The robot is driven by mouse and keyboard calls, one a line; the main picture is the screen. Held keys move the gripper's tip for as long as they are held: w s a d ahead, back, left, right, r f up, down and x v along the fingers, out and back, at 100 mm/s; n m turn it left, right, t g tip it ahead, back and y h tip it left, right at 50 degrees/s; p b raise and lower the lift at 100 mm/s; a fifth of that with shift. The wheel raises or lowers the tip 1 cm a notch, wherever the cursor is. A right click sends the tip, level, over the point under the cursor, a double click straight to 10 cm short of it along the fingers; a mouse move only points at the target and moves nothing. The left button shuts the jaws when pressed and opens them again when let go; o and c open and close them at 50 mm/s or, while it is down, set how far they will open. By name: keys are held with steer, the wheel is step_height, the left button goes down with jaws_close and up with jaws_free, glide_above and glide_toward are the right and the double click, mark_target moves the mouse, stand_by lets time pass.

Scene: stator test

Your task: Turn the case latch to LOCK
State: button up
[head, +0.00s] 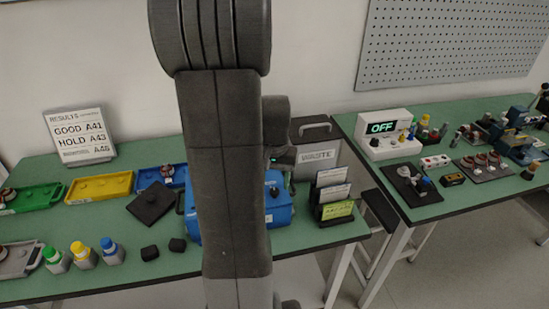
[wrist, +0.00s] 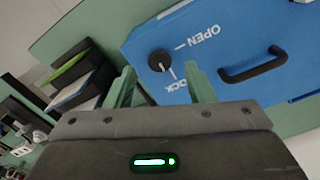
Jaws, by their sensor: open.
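The blue case (head: 280,211) stands on the green bench, mostly hidden behind my arm in the head view. In the wrist view the case (wrist: 212,65) shows its top, with a dark handle (wrist: 253,66) and a round dark latch knob (wrist: 159,61). White lettering reads OPEN and, partly covered by a finger, LOCK, each with a white tick near the knob. Which mark the knob points to is unclear. My gripper (wrist: 160,70) is open, one green finger on either side of the knob in the picture. Contact cannot be made out.
A card rack (head: 335,194) stands just right of the case, with a WASTE bin (head: 317,158) behind. A second bench (head: 400,208) stands right, across a gap.

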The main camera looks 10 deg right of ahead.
mark_target(275, 190)
step_height(275, 190, up, 11)
steer(key=shift+r, duration=0.15)
stand_by(0.4)
step_height(275, 190, down, 14)
steer(key=shift+r, duration=0.1)
stand_by(0.4)
